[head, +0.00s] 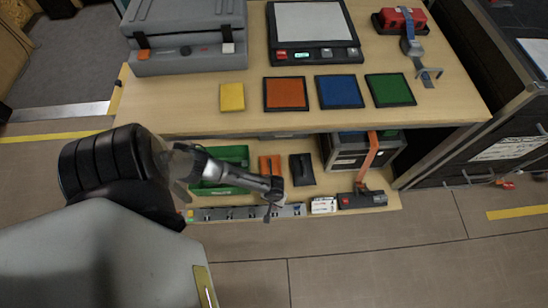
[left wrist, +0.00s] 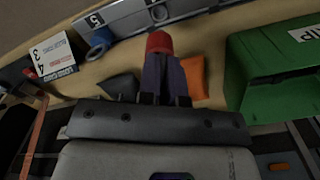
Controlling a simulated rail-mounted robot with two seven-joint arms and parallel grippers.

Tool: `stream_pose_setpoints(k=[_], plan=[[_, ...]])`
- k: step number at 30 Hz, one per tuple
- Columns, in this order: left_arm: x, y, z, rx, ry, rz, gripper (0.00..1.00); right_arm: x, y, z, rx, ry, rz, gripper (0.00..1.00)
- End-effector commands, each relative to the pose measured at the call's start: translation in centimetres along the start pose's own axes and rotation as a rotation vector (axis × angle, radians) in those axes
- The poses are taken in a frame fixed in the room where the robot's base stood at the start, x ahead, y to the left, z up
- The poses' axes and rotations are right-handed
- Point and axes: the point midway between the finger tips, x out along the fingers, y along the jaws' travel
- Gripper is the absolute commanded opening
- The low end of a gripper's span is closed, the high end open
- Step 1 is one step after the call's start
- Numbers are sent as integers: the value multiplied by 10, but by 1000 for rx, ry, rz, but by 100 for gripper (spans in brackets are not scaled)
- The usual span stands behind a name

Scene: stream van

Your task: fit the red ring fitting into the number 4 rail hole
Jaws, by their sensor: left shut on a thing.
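In the left wrist view the red ring fitting (left wrist: 158,42) is held between the fingertips of my left gripper (left wrist: 165,72). It is close to the grey rail (left wrist: 125,22); I cannot tell whether they touch. A number 5 shows on the rail near its left end, and a round hole shows just above the fitting. The number 4 is not legible on the rail. In the head view my left gripper (head: 273,208) hangs over the right part of the rail (head: 225,214) on the lower shelf; the fitting is not clearly visible there. My right gripper is not in view.
A green bin (head: 225,165), orange pouch (head: 269,165), dark pouch (head: 301,170) and white-red box (head: 323,205) share the lower shelf. The tabletop (head: 190,110) overhangs it.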

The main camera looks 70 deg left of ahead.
Motion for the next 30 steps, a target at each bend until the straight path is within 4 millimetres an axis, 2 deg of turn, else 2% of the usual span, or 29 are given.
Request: stream_pose_setpoints(k=[8,18,30], plan=[[-3,0,1,-2,-1,0,0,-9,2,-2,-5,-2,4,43],[29,1,1,-1,0,0,0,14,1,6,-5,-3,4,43],[46,1,1,0,0,0,0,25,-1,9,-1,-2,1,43]])
